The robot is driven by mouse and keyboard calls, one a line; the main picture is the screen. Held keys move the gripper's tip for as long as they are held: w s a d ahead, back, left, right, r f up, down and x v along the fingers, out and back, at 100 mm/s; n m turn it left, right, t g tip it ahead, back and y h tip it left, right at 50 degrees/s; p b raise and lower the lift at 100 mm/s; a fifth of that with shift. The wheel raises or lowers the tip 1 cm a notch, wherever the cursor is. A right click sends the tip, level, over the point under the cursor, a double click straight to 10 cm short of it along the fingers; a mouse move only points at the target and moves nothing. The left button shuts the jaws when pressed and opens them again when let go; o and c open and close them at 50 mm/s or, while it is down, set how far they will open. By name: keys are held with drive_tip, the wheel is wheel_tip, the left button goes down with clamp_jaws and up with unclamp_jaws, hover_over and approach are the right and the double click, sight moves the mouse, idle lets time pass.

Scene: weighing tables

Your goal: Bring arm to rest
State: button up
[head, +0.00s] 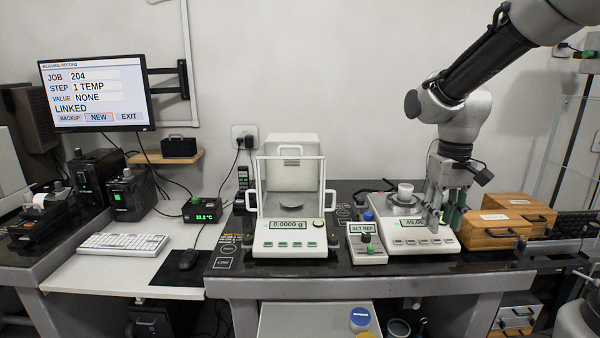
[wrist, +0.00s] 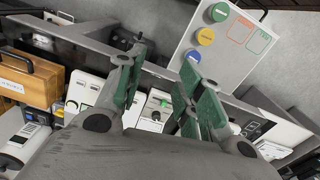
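My arm reaches in from the upper right in the head view. My gripper (head: 445,215) points down at the right end of the right-hand balance (head: 415,240), partly covering its display. In the wrist view my gripper (wrist: 161,62) has its green-padded fingers spread apart, with nothing held between them. A small white cup (head: 405,189) stands on the right-hand balance's pan. Whether the fingers touch the balance I cannot tell.
A glass-doored balance (head: 290,225) reading 0.0000 g stands at the centre. A SET REF box (head: 367,243) sits between the balances. Wooden boxes (head: 490,232) stand close at the right of my gripper. A monitor (head: 97,92) hangs at the left. A lower shelf (head: 300,322) holds coloured-lid jars.

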drive_tip(key=s+d+r+t, duration=0.2)
drive_tip(key=s+r, duration=0.1)
drive_tip(key=s, duration=0.5)
drive_tip(key=s+d+r+m+t, duration=0.1)
drive_tip(key=s+d+r+t, duration=0.1)
drive_tip(key=s, duration=0.5)
drive_tip(key=shift+s+d+r+t, duration=0.35)
drive_tip(key=shift+d+r, duration=0.25)
drive_tip(key=shift+d, duration=0.2)
